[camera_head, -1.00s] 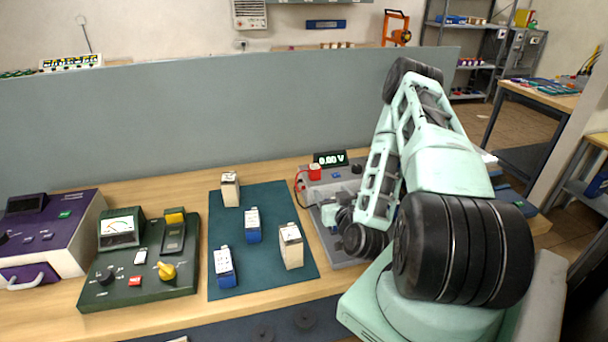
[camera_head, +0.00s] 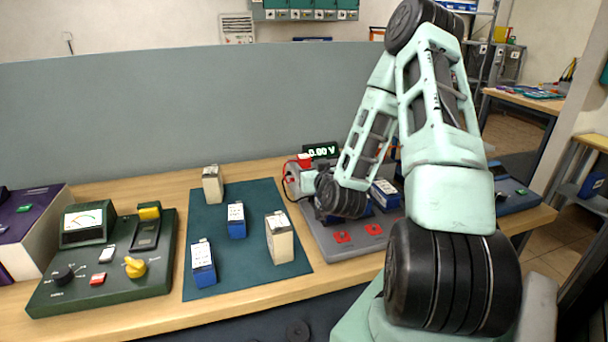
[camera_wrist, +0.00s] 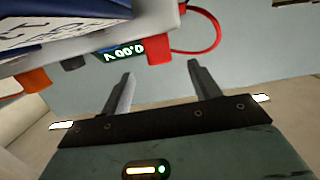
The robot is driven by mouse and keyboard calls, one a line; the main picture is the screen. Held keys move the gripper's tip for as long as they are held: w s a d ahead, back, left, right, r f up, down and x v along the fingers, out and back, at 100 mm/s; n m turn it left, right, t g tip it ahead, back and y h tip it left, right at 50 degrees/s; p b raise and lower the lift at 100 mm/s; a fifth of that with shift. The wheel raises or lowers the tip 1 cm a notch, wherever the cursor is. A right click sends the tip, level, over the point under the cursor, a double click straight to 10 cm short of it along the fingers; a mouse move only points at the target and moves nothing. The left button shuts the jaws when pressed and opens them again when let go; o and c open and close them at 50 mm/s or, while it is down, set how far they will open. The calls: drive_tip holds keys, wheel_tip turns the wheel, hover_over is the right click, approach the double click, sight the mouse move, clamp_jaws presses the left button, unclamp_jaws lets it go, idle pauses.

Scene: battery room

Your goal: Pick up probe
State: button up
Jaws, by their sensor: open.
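The red probe (camera_head: 304,160) stands by the lit voltage display (camera_head: 320,151) at the back of the grey test station (camera_head: 345,247), with a cable looping off to its left. In the wrist view the red probe (camera_wrist: 162,50) is beside the display (camera_wrist: 122,54), and its red cable (camera_wrist: 214,28) curves right. My gripper (camera_wrist: 160,75) is open and empty. In the wrist picture the probe appears between and just beyond the fingertips, apart from them. In the head view my arm largely hides the gripper.
A green mat (camera_head: 245,270) with several blue and cream batteries lies left of the station. A green meter panel (camera_head: 105,268) and a purple unit (camera_head: 35,226) stand farther left. A grey partition (camera_head: 200,110) rises behind the bench.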

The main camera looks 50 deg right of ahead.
sight(306, 161)
drive_tip(key=shift+p+x, duration=0.6)
drive_tip(key=shift+x, duration=0.6)
drive_tip(key=shift+p+x, duration=1.1)
drive_tip(key=shift+x, duration=1.8)
drive_tip(key=c, duration=1.1)
